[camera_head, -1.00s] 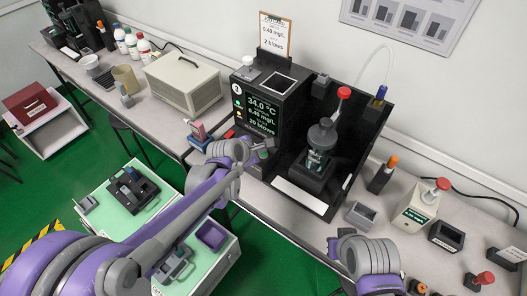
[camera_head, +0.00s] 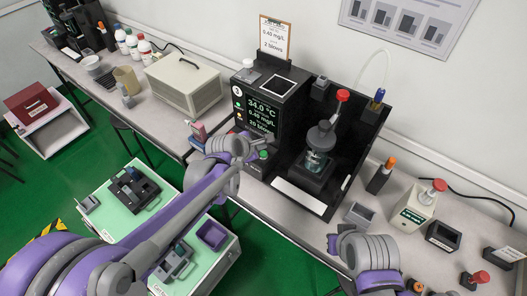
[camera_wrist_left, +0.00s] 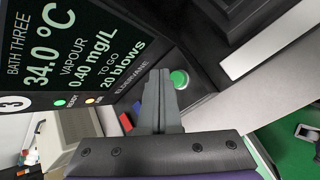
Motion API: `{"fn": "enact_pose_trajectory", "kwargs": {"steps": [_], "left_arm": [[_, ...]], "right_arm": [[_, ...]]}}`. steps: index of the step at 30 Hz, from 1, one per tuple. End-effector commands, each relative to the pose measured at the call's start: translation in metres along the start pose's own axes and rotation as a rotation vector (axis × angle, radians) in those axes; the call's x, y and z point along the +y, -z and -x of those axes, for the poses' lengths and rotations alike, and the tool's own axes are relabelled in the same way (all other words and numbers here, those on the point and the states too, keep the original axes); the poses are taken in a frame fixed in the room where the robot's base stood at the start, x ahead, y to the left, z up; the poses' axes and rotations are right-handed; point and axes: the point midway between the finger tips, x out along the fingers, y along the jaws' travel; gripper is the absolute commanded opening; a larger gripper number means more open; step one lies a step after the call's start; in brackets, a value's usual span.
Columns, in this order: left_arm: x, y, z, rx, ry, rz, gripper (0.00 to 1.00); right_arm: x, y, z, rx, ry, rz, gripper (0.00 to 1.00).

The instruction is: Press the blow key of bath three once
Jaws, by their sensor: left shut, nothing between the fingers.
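Bath three is the black unit with a lit screen (camera_head: 262,115) reading 34.0 °C, vapour 0.40 mg/L and 20 blows to go. The screen also shows large in the left wrist view (camera_wrist_left: 75,50), with a green lamp marked ready. A round green key (camera_wrist_left: 179,79) sits on the ledge below the screen; it shows small in the head view (camera_head: 263,154). My left gripper (camera_wrist_left: 158,75) is shut and empty, its tips beside the key in the picture. I cannot tell whether they touch it. My right arm shows at the lower right, but its fingers do not.
A glass jar (camera_head: 316,160) stands in the black bay right of the screen. A grey case (camera_head: 184,82) is on the left bench. A green-topped trolley (camera_head: 112,205) is in front.

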Motion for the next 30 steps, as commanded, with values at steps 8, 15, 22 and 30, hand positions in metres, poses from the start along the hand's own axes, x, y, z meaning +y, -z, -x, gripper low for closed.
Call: {"fn": "enact_pose_trajectory", "kwargs": {"steps": [8, 15, 22, 30], "left_arm": [[0.017, -0.017, 0.022, -0.001, -0.002, -0.001, 0.0], [0.022, -0.022, 0.029, -0.001, -0.001, -0.001, 0.0], [0.021, -0.021, 0.029, 0.0, 0.0, -0.001, 0.0], [0.021, -0.021, 0.029, 0.0, -0.001, 0.0, 0.0]], "right_arm": [[0.0, 0.016, 0.018, 0.012, 0.0, 0.0, 0.0], [0.0, 0.021, 0.023, 0.016, 0.0, 0.0, 0.0], [0.0, 0.02, 0.022, 0.015, 0.0, 0.0, 0.0], [0.0, 0.02, 0.022, 0.015, 0.0, 0.0, 0.0]]}}
